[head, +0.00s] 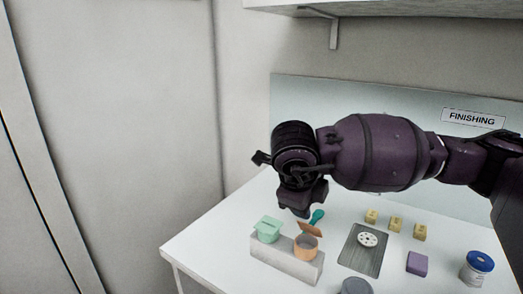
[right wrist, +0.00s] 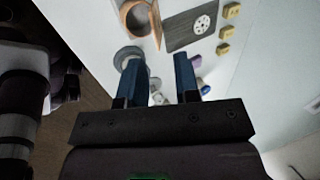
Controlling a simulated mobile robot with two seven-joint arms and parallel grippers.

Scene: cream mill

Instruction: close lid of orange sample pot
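The orange sample pot (head: 306,248) stands in a pale grey block on the white table. Its flat orange lid (head: 310,229) is tilted up and open at the pot's back edge. In the right wrist view the pot (right wrist: 133,20) and the raised lid (right wrist: 157,22) are at the top, partly cut off. My right gripper (head: 302,208) hangs above and behind the pot in the head view. In the right wrist view its blue fingers (right wrist: 160,62) are apart with nothing held between them. My left gripper does not show clearly in either view.
A green pot (head: 268,230) sits beside the orange one in the block (head: 285,264). A dark tray (head: 350,258) with a white perforated disc, several yellow blocks, a purple block (head: 417,263) and a blue-lidded jar (head: 477,266) stand to the right.

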